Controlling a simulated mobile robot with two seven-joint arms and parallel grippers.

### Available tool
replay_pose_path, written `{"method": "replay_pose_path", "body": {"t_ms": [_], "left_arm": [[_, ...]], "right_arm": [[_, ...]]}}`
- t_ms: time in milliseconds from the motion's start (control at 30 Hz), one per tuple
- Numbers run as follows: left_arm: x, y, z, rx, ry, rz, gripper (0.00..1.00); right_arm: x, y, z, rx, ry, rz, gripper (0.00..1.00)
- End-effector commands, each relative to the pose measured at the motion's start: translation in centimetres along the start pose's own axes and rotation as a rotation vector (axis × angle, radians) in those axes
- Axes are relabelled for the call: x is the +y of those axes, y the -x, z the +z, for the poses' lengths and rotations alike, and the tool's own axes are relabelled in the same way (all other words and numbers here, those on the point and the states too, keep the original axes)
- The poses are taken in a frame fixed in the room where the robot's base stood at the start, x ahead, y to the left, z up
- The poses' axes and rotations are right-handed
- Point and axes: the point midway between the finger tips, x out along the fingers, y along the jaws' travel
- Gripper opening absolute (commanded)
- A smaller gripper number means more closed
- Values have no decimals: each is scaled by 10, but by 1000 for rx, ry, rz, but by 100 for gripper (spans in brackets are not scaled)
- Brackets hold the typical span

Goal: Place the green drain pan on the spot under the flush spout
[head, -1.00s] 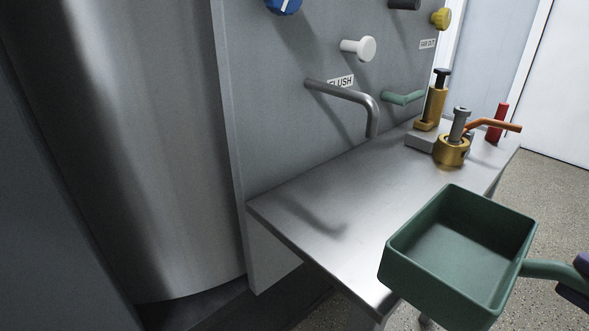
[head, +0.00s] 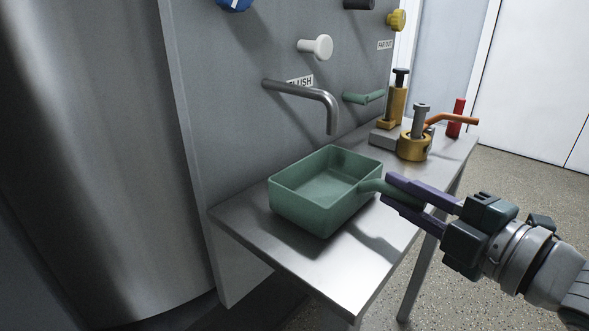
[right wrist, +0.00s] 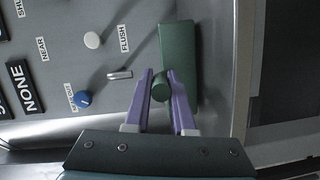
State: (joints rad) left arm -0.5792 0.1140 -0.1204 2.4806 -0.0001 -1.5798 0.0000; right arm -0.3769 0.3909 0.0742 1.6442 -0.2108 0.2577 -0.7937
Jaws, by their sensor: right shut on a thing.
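The green drain pan (head: 300,215) is upright over the near part of the steel bench, open side up. I cannot tell if its base touches the bench. My right gripper (head: 388,189) is shut on the pan's handle, to the right of the pan. In the right wrist view the purple fingers (right wrist: 161,92) close around the round handle, with the pan (right wrist: 180,55) beyond. The grey flush spout (head: 305,90) bends down from the panel, and its open end appears above the pan's back rim. The spot on the bench is not visible. My left gripper is not in view.
The steel bench (head: 335,275) has free room at its front. Brass fittings (head: 414,147), an orange lever (head: 452,119) and a red post (head: 456,118) stand at its far end. A green spout (head: 363,97) and white knob (head: 316,47) stick out from the panel.

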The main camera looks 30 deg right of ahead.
Motion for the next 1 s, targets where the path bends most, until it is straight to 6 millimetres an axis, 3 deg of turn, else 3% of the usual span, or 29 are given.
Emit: {"method": "replay_pose_path", "body": {"t_ms": [400,433,667,1000], "left_arm": [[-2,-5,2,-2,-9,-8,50],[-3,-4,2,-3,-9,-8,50],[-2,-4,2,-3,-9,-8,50],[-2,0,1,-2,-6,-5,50]], "right_arm": [[-7,-1,1,2,0,5,0],[-8,0,1,1,1,2,25],[-7,0,1,1,1,2,51],[-3,1,0,1,0,1,53]]}}
